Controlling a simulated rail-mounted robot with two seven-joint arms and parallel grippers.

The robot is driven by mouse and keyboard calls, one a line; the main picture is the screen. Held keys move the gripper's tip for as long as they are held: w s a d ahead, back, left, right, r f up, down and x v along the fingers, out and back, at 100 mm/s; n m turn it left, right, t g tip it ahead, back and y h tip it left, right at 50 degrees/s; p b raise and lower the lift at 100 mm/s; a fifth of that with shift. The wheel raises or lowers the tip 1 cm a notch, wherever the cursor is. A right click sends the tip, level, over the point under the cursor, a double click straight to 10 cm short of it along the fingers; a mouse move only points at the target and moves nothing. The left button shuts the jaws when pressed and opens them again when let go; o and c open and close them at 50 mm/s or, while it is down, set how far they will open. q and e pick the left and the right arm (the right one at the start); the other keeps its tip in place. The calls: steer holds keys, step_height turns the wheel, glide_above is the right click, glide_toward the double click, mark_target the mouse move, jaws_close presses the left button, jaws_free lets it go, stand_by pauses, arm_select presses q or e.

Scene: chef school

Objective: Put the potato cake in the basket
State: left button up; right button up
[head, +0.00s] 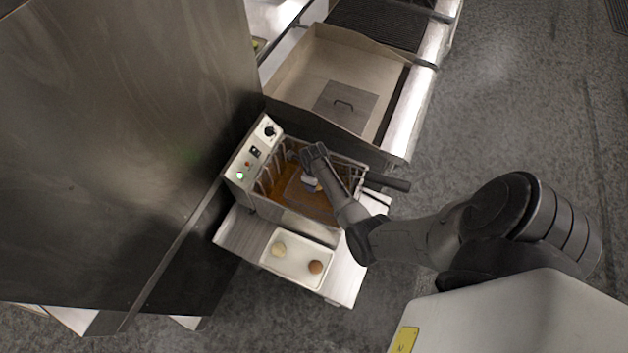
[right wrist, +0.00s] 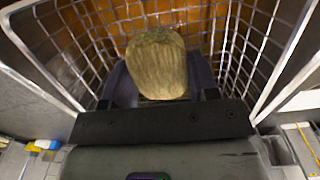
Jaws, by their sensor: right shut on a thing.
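My right gripper (right wrist: 158,92) is shut on the potato cake (right wrist: 157,62), a rounded yellowish-brown piece, in the right wrist view. The wire basket (right wrist: 250,45) surrounds this view, with its mesh walls on the left, right and far side. In the head view my right gripper (head: 311,184) is over the basket (head: 350,164), and my arm hides part of it. The cake is mostly hidden there. I cannot tell whether the cake touches the basket floor. My left gripper is in neither view.
The basket sits in a fryer (head: 243,158) with brown oil; its dark handle (head: 388,182) sticks out to the right. A white tray (head: 297,257) in front holds a pale piece (head: 279,249) and a brown piece (head: 315,267). A tall metal cabinet (head: 110,130) stands left.

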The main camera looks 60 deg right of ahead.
stand_by(0.3)
steer(key=shift+f+b, duration=0.3)
steer(key=shift+f, duration=0.25)
steer(key=o, duration=0.9)
steer(key=shift+o, duration=0.2)
